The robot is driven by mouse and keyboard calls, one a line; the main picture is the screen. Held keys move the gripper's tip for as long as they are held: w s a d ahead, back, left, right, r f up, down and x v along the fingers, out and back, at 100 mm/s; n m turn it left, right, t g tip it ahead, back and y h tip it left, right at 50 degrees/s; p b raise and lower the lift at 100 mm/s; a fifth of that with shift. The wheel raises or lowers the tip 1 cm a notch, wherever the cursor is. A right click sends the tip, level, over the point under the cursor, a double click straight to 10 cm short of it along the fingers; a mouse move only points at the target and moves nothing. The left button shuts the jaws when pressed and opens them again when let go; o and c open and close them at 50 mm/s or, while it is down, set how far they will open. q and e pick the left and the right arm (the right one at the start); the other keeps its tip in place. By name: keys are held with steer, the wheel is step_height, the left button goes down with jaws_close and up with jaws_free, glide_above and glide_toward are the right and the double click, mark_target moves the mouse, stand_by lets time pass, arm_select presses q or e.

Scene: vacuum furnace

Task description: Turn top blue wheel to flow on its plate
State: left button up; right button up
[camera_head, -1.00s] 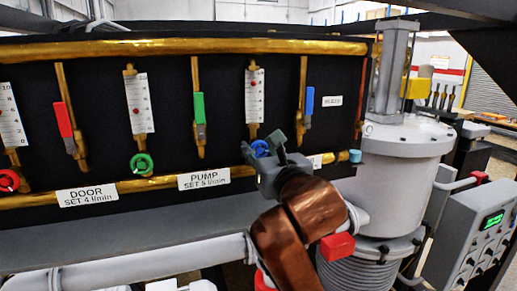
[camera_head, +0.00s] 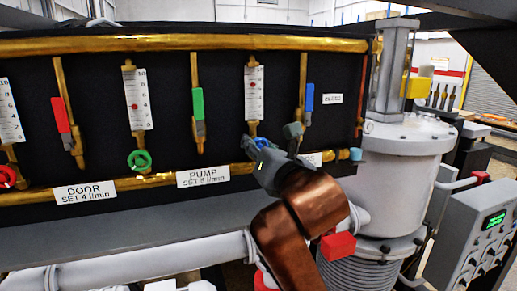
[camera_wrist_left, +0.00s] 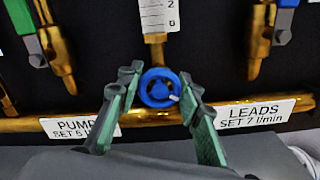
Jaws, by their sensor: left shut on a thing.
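The blue wheel (camera_wrist_left: 160,88) sits at the foot of a white flow scale (camera_wrist_left: 158,14) on the gold pipe. In the head view the wheel (camera_head: 262,142) is partly hidden by my left gripper (camera_head: 273,139). In the left wrist view the green-padded fingers of my left gripper (camera_wrist_left: 157,97) are on either side of the wheel, shut on it. The plate right of the wheel (camera_wrist_left: 258,113) reads LEADS SET 7 l/min; my gripper mostly covers it in the head view. The scale (camera_head: 254,105) shows a red float about a third down. My right gripper is not in view.
The PUMP plate (camera_head: 203,177) and green wheel (camera_head: 139,160) lie to the left. A grey cylinder vessel (camera_head: 402,170) stands right of the panel, near my arm.

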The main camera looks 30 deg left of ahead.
arm_select(q)
steer(key=shift+d+m, duration=0.1)
steer(key=shift+m, duration=0.9)
steer(key=o, duration=1.1)
steer(key=shift+d+r, duration=0.1)
steer(key=shift+c, duration=0.2)
steer(key=shift+o, duration=0.7)
steer(key=v, duration=1.2)
